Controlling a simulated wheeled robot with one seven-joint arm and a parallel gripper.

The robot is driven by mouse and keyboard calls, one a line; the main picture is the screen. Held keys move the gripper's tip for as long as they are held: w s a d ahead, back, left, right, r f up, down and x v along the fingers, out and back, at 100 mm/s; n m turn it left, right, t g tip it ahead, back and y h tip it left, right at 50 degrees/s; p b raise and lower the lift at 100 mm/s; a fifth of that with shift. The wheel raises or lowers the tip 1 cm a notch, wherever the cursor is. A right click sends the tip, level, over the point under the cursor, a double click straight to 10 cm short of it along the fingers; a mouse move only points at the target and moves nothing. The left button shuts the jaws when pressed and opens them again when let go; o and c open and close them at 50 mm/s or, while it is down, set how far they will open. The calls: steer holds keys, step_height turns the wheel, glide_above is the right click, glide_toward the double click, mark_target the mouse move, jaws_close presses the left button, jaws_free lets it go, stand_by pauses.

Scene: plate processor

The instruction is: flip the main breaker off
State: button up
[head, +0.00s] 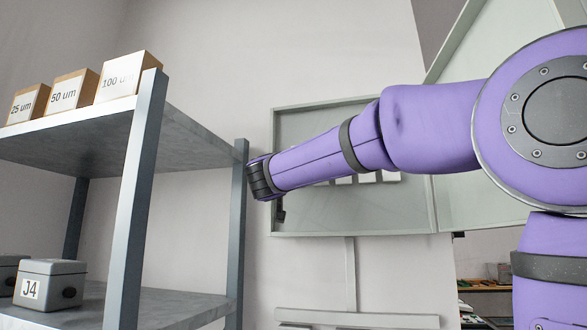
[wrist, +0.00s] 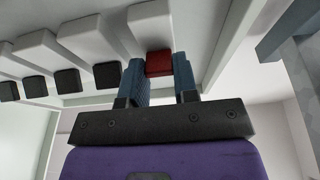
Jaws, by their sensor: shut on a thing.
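The main breaker shows in the wrist view as a white block (wrist: 150,25) with a red toggle (wrist: 159,63) at its end. It is the last of a row in an open grey panel box (head: 352,232). My gripper (wrist: 158,76) has its two blue fingers on either side of the red toggle and is shut on it. In the head view my gripper (head: 262,178) is at the box's left side; its fingers and the red toggle are hidden there behind my arm.
Several white breakers with black toggles (wrist: 106,75) stand beside the red one. The box's open door (head: 470,195) is at the right. A metal shelf (head: 140,190) with labelled boxes (head: 125,78) and a grey J4 box (head: 50,284) stands close to my gripper's left.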

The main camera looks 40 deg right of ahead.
steer(key=shift+f+t+h, duration=0.15)
steer(key=shift+t+h, duration=0.15)
stand_by(0.4)
steer(key=o, duration=0.9)
steer(key=v, duration=1)
steer(key=shift+s+a+f, duration=0.15)
steer(key=shift+s+a, duration=0.05)
steer(key=shift+a, duration=0.1)
